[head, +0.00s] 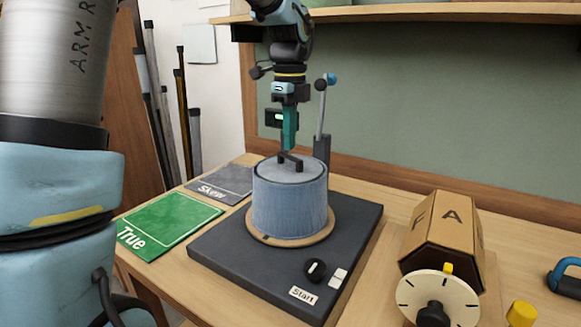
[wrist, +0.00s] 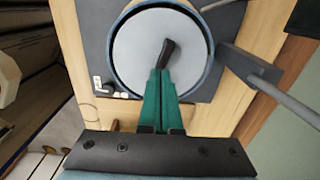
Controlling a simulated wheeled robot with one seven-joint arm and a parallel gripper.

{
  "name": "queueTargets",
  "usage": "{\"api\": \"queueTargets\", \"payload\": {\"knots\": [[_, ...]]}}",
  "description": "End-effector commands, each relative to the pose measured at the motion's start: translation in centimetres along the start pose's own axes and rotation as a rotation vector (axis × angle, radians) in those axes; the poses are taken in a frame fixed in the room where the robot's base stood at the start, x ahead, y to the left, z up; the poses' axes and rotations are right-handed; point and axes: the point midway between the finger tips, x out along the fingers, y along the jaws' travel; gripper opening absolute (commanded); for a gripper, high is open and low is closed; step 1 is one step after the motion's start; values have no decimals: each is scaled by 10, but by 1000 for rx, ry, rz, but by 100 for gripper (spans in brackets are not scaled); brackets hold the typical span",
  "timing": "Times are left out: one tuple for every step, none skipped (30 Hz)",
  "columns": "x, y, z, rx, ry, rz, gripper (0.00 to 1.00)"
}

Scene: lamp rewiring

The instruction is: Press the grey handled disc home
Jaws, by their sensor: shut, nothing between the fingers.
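The grey disc (head: 291,167) with a dark bar handle (head: 289,157) sits in the top of a blue-grey drum (head: 289,205). The drum stands on a round wooden base on a dark plate. In the wrist view the disc (wrist: 140,50) fills the drum's mouth, with its handle (wrist: 168,50) near the fingertips. My gripper (head: 288,148) has green fingers, shut with nothing between them, pointing down over the disc by the handle. In the wrist view the fingers (wrist: 160,72) reach over the disc. I cannot tell whether they touch it.
The dark plate (head: 225,245) carries a black knob (head: 314,269) and a Start label. A lever (head: 321,110) stands behind the drum. A green True mat (head: 170,225) and a grey Skew mat (head: 222,182) lie left. A lettered wooden block (head: 440,230) and dial stand right.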

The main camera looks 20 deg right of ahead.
Motion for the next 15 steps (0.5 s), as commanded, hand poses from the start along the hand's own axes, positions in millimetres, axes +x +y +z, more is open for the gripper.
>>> {"api": "queueTargets", "payload": {"knots": [[0, 0, 0, 0, 0, 0, 0], [0, 0, 0, 0, 0, 0, 0], [1, 0, 0, 0, 0, 0, 0], [1, 0, 0, 0, 0, 0, 0], [1, 0, 0, 0, 0, 0, 0], [2, 0, 0, 0, 0, 0, 0], [3, 0, 0, 0, 0, 0, 0], [3, 0, 0, 0, 0, 0, 0], [4, 0, 0, 0, 0, 0, 0], [5, 0, 0, 0, 0, 0, 0], [5, 0, 0, 0, 0, 0, 0], [6, 0, 0, 0, 0, 0, 0], [6, 0, 0, 0, 0, 0, 0], [7, 0, 0, 0, 0, 0, 0], [8, 0, 0, 0, 0, 0, 0]]}}
